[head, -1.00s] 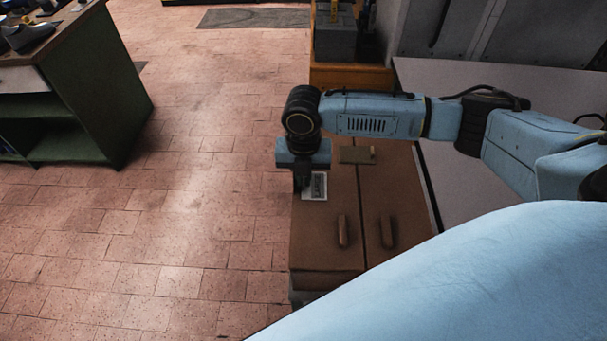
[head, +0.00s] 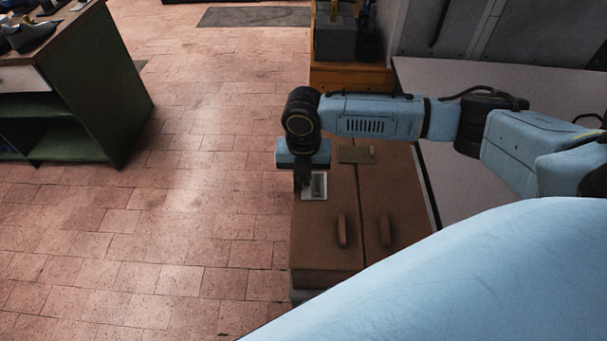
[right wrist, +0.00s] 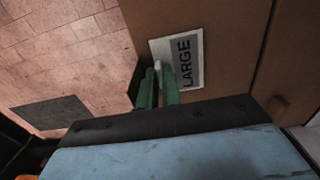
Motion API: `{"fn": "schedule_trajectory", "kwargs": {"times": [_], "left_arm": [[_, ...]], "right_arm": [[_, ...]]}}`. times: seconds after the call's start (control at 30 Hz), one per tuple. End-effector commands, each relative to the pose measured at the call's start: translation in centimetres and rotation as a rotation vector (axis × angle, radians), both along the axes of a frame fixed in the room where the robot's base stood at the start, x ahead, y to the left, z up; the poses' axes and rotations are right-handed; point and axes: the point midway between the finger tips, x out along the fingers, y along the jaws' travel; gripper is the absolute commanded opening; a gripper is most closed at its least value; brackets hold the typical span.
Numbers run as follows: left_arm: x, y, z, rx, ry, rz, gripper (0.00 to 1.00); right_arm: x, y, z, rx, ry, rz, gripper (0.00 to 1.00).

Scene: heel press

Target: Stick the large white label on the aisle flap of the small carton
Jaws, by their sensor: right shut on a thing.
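The carton (head: 328,262) is brown, with two top flaps that meet at a dark seam. Its left flap (head: 318,225) lies on the side of the open floor. The white label (head: 318,190) with a grey panel lies over this flap near its left edge. In the right wrist view the label (right wrist: 196,58) reads "LARGE". My right gripper (head: 303,184) points down at the label's left edge; its green fingers (right wrist: 158,80) are close together there, shut on that edge. I cannot tell whether the label touches the flap all over. My left gripper is not in view.
Two brown peg-like pieces (head: 342,231) (head: 386,231) and a tan piece (head: 352,155) are on the carton top. A pale table (head: 480,85) stands to the right, an orange crate (head: 345,78) behind. A green bench (head: 110,110) stands far left. The tiled floor between is clear.

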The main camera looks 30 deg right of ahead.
Motion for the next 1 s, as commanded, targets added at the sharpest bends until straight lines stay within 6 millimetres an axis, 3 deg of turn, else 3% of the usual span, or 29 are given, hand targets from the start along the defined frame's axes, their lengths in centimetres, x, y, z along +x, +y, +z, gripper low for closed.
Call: {"fn": "schedule_trajectory", "kwargs": {"times": [0.13,0.2,0.33,0.53,0.7,1.0], "left_arm": [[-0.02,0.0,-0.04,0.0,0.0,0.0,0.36],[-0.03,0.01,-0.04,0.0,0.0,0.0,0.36],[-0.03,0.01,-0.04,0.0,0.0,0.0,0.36],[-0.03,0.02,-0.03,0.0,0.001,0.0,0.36],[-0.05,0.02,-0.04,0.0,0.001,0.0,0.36],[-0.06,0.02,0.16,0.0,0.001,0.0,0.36]], "right_arm": [[-0.28,0.03,-0.36,-0.001,0.008,0.001,0.0],[-0.3,0.03,-0.36,-0.001,0.009,0.001,0.14],[-0.3,-0.03,-0.35,-0.003,0.009,0.001,0.31],[-0.27,-0.12,-0.33,-0.004,0.008,-0.001,0.32],[-0.25,-0.15,-0.31,-0.004,0.008,-0.001,0.51],[-0.21,-0.14,-0.08,-0.004,0.007,-0.001,0.51]]}}
